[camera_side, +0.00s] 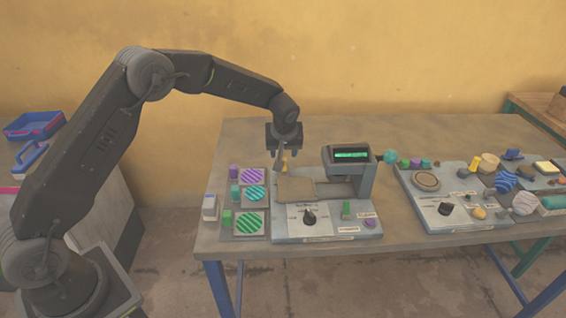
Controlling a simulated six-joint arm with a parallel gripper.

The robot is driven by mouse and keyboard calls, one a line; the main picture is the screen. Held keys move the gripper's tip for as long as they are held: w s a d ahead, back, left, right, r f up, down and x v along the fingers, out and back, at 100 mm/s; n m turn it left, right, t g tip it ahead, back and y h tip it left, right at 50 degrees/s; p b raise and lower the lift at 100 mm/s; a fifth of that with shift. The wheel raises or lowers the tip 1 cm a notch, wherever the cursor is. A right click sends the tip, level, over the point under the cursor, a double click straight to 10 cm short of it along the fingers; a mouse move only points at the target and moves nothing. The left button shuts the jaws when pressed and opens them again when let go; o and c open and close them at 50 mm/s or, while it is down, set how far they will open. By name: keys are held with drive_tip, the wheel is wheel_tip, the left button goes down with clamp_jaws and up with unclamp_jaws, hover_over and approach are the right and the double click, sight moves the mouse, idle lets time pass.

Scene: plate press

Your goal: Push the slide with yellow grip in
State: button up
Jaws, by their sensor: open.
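The press (368,183) stands on the table, with a flat tan slide plate (296,190) reaching out to its left. A small yellow grip (285,166) shows at the back of the plate, just under my gripper. My gripper (281,163) is open and points down at the yellow grip. Its fingers partly cover the grip, and I cannot tell whether they touch it.
Striped purple, teal and green pads (250,223) with small coloured blocks lie left of the press. A dial (309,218) and a green switch (346,208) sit on its front panel. A second panel (455,205) and several loose objects crowd the right. The front table edge is clear.

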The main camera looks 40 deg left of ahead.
sight(283, 159)
drive_tip(key=x, duration=0.7)
drive_tip(key=shift+c, duration=0.4)
clamp_jaws()
